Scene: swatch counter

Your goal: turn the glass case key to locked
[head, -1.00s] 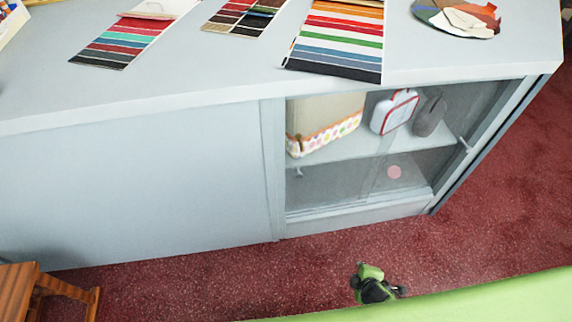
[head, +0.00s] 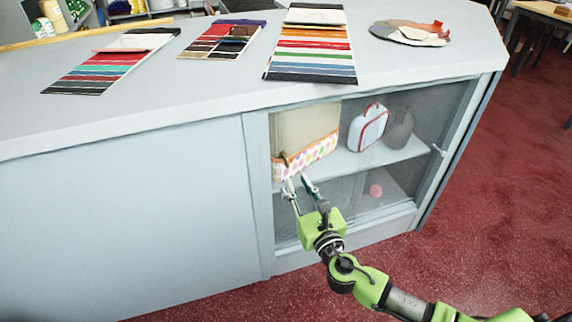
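The glass case (head: 352,172) is the right part of the pale counter, with sliding glass panes in front of a shelf. My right gripper (head: 298,182) is in front of the left pane, pointing up at it, with its two fingers apart and nothing seen between them. The key is not clearly visible; the spot at the left of the pane is partly behind the fingers. I cannot tell whether the fingers touch the glass. A small pale knob or handle (head: 438,150) sticks out at the case's right edge. My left gripper is not in view.
Striped swatch cards (head: 312,55) and a fan of coloured pieces (head: 411,33) lie on the counter top (head: 200,95). Behind the glass are a patterned box (head: 305,130), a white-and-red bag (head: 368,127) and a grey bag (head: 399,130).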

